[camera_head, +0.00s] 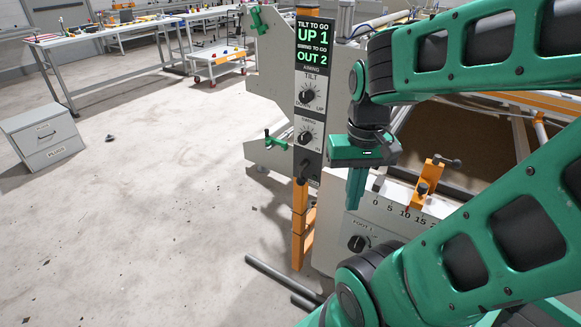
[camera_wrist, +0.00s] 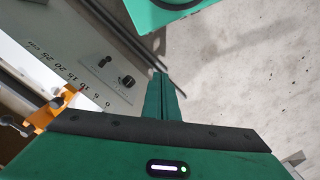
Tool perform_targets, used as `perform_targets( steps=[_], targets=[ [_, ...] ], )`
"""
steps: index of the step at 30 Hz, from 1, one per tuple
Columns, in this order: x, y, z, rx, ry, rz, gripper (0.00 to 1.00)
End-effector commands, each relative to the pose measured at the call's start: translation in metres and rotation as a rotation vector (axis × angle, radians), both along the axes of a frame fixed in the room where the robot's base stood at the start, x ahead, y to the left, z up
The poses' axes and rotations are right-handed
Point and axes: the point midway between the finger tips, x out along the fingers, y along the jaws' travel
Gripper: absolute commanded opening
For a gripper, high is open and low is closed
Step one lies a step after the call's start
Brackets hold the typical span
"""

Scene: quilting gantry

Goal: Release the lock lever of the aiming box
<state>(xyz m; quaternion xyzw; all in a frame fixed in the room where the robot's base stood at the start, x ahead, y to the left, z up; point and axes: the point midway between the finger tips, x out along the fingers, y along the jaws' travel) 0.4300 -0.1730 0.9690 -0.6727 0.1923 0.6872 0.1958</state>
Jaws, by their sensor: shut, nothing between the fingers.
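The aiming box (camera_head: 312,75) is a tall narrow panel on an orange post in the head view. Its display reads "UP 1" for tilt and "OUT 2" for swing. Below are the tilt knob (camera_head: 307,95) and the swing knob (camera_head: 306,138). A dark lever-like part (camera_head: 303,169) sits at the panel's lower end; it looks like the lock lever, but its position is too small to tell. My gripper (camera_head: 354,206) points down, shut and empty, to the right of and below that part, apart from it. Its fingers (camera_wrist: 161,77) also show in the wrist view.
A grey machine panel (camera_head: 335,245) with a scale and a knob (camera_head: 358,243) lies below my gripper. An orange clamp (camera_head: 428,180) stands on the scale rail at right. Dark bars (camera_head: 280,275) lie low near the floor. Open floor (camera_head: 150,210) spreads left.

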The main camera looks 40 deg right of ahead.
Motion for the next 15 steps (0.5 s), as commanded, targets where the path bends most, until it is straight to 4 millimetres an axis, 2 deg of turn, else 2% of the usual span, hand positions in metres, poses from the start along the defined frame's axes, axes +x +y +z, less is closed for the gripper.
perform_targets(
  steps=[6,8,9,11,13,15],
  targets=[
    [0.000,0.000,0.000,0.000,0.000,0.001,0.00],
    [-0.006,0.001,0.005,-0.004,-0.017,0.013,0.00],
    [-0.002,0.002,0.006,-0.013,-0.030,0.031,0.00],
    [0.015,0.003,0.007,-0.035,-0.059,0.079,0.00],
    [0.048,0.008,0.009,-0.069,-0.114,0.165,0.00],
    [0.089,0.026,0.013,-0.103,-0.183,0.268,0.00]
  ],
)
